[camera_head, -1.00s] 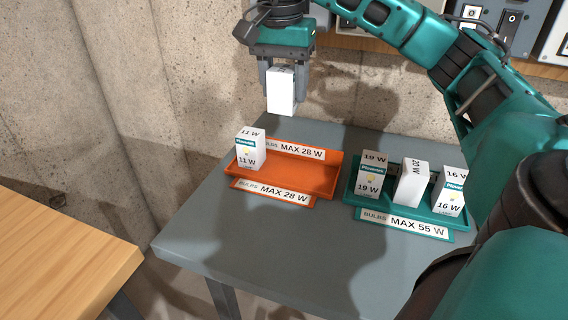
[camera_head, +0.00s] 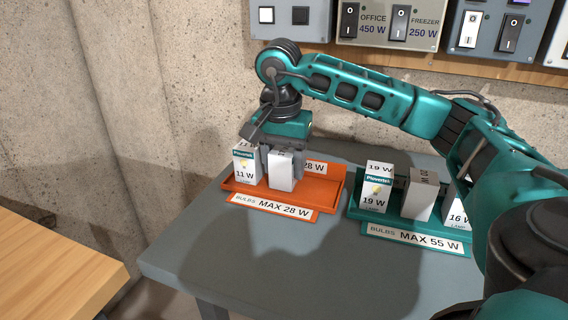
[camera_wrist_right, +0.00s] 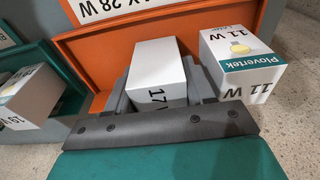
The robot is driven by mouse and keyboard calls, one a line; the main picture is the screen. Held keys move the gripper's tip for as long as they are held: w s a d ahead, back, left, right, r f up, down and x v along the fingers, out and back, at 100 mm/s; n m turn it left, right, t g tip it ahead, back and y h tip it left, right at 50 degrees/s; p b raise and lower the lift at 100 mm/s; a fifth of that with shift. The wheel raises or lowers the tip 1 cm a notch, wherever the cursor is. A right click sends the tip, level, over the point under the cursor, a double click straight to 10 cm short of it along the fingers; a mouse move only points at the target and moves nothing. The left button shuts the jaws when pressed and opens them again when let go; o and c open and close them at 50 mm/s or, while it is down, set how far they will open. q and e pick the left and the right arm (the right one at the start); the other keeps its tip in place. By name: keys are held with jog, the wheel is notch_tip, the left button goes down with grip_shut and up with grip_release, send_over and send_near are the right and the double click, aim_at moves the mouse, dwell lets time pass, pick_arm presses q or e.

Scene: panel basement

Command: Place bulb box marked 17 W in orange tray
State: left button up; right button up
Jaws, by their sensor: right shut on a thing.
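The white bulb box marked 17 W (camera_head: 281,172) is between the fingers of my right gripper (camera_head: 283,158), upright, over the orange tray (camera_head: 318,192). Whether its base touches the tray floor I cannot tell. The right wrist view shows the box (camera_wrist_right: 158,66) with "17" partly readable and the gripper fingers (camera_wrist_right: 158,88) shut on both sides of it. The 11 W box (camera_head: 245,165) stands in the left end of the orange tray, just left of the held box. My left gripper is not in view.
A teal tray (camera_head: 366,214) marked MAX 55 W stands to the right, with boxes of 19 W (camera_head: 376,188), 20 W (camera_head: 420,195) and 16 W (camera_head: 457,212). The orange tray's right part is free. Switch panels (camera_head: 390,22) hang on the wall behind.

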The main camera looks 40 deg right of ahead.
aim_at(282, 153)
jog(key=o, duration=0.7)
jog(key=shift+f, duration=0.1)
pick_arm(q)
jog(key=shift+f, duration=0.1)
pick_arm(e)
jog(key=shift+o, duration=0.2)
jog(key=shift+r, duration=0.3)
jog(key=r+p, duration=0.1)
jog(key=r, duration=0.2)
jog(key=r+p, duration=0.1)
jog(key=r, duration=0.3)
jog(key=a+r+p, duration=0.1)
jog(key=r+p, duration=0.1)
jog(key=r, duration=0.2)
jog(key=shift+s+a, duration=0.1)
jog(key=shift+s, duration=0.2)
jog(key=shift+a+r+p, duration=0.1)
jog(key=shift+r+p, duration=0.2)
jog(key=shift+r, duration=0.05)
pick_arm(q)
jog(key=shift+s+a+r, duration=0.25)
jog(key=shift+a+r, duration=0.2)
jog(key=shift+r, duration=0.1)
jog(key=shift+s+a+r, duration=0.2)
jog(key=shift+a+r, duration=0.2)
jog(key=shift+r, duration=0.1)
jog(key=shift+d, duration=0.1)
